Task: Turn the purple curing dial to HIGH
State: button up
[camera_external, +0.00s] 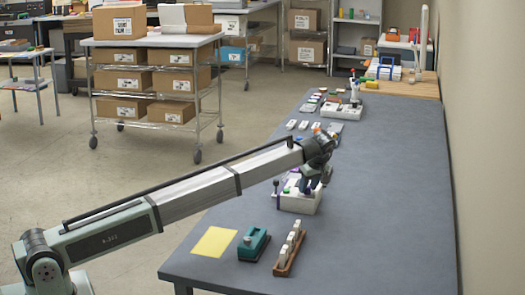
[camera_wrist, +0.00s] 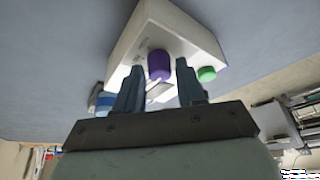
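The purple curing dial (camera_wrist: 159,65) stands out from the face of a white control box (camera_wrist: 150,25) in the wrist view. A green button (camera_wrist: 206,74) sits on the same face, to the right of the dial. My gripper (camera_wrist: 161,66) is open, with one finger to each side of the dial in the picture. I cannot tell whether the fingers touch it. In the external view the white box (camera_external: 298,203) is on the grey table, and my gripper (camera_external: 314,188) is at its top. The dial's markings are too small to read.
A teal device (camera_external: 253,244), a wooden rack with white pieces (camera_external: 289,250) and a yellow sheet (camera_external: 214,241) lie in front of the box. Another white box (camera_external: 342,111) with small parts is farther back. The table (camera_external: 385,200) is clear to the right.

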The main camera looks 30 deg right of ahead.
grip_shut()
jog(key=shift+m, duration=0.3)
jog(key=m, duration=0.1)
jog(key=m+h, duration=0.1)
jog(key=m, duration=0.1)
jog(key=m+h, duration=0.1)
jog(key=shift+a+m+g, duration=0.25)
jog(key=shift+m+g, duration=0.05)
jog(key=m+h, duration=0.1)
jog(key=m, duration=0.1)
jog(key=m+g, duration=0.1)
jog(key=m, duration=0.2)
jog(key=shift+w+a+m+h, duration=0.1)
jog(key=shift+w+m+h, duration=0.05)
jog(key=shift+m+h, duration=0.2)
jog(key=m+g, duration=0.1)
jog(key=m, duration=0.2)
jog(key=m+g, duration=0.1)
jog(key=m, duration=0.2)
jog(key=shift+w+g+h, duration=0.15)
jog(key=shift+g+h, duration=0.15)
jog(key=shift+h, duration=0.05)
jog(key=m, duration=0.2)
jog(key=m+g, duration=0.1)
jog(key=m, duration=0.1)
jog(key=shift+w+g, duration=0.1)
jog(key=shift+g, duration=0.2)
jog(key=shift+w+m+g, duration=0.1)
jog(key=shift+m+g, duration=0.4)
jog(key=shift+m, duration=0.95)
